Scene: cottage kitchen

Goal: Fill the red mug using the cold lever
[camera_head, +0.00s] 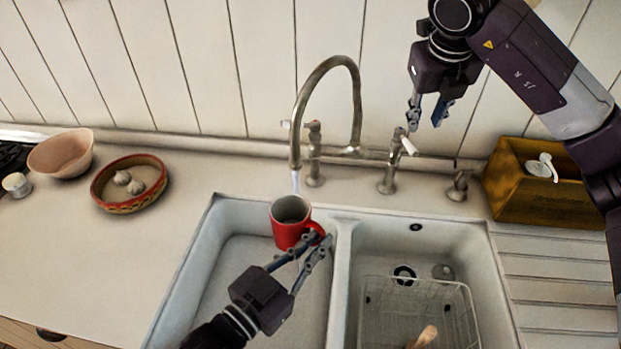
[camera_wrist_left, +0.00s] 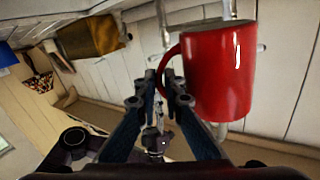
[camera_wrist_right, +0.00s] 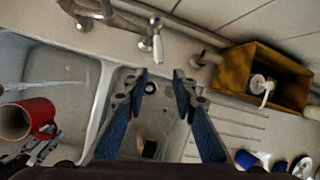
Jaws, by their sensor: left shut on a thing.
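The red mug (camera_head: 287,232) is upright over the left basin, under the spout of the tap (camera_head: 327,68). A thin stream of water (camera_head: 296,183) runs from the spout toward the mug's mouth; the water level inside is unclear. My left gripper (camera_head: 318,240) is shut on the mug's handle, also seen in the left wrist view (camera_wrist_left: 167,85). My right gripper (camera_head: 427,124) is open and empty, just above and right of the white-handled right lever (camera_head: 407,144), apart from it. The left lever (camera_head: 313,127) stands behind the spout.
The right basin holds a wire rack (camera_head: 415,290) with a wooden-handled item (camera_head: 425,336). A wooden box (camera_head: 520,200) stands right of the sink. A pink bowl (camera_head: 62,154) and a patterned dish (camera_head: 108,204) with garlic stand on the left counter. The counter's front left is clear.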

